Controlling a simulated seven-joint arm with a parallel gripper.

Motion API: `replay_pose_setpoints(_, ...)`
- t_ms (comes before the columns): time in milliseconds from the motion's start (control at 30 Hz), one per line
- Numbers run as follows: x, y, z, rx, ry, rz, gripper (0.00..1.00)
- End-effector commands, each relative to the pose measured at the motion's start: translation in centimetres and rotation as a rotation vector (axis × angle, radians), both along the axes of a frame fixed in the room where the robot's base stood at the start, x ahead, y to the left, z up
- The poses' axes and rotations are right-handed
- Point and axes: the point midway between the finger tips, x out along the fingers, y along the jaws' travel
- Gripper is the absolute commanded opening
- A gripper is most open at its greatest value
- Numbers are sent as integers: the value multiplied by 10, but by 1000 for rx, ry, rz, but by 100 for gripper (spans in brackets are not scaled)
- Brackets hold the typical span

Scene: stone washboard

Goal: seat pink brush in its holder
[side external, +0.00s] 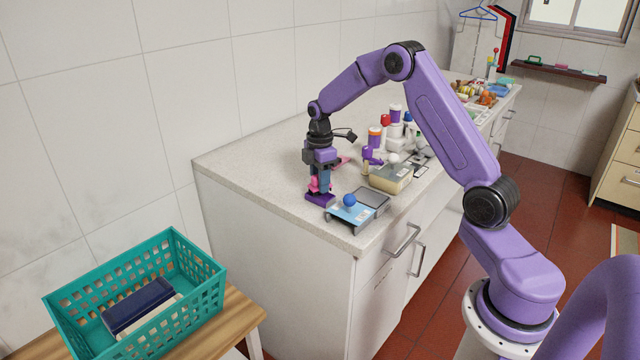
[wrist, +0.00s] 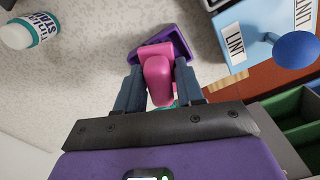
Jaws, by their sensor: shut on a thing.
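The pink brush (wrist: 158,82) is between the two fingers of my gripper (wrist: 158,72), seen from above in the wrist view. In the side external view my gripper (side external: 320,180) is shut on the brush (side external: 313,185), low over the counter near its front left corner. A purple piece that looks like the holder (side external: 320,200) stands on the counter right below. In the wrist view the holder (wrist: 178,38) shows just beyond the brush, overlapping it. The brush's lower end is hidden, so I cannot tell whether it is inside the holder or above it.
A blue-topped tray labelled LINT (wrist: 240,38) with a blue knob (wrist: 295,50) stands close to the right of the holder. A cream box (side external: 390,178) and several bottles stand farther along the counter (side external: 240,160).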

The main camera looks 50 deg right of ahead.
Motion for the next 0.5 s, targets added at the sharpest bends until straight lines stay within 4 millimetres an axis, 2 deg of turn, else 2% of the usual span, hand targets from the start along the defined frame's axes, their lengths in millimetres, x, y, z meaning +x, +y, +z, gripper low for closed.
replay_pose_setpoints(133, 1, 0, 22, -1, -4, 0, 3)
replay_pose_setpoints(267, -16, 4, 41, 0, -3, 0, 3)
replay_pose_setpoints(500, -54, 14, 84, 0, -3, 1, 3)
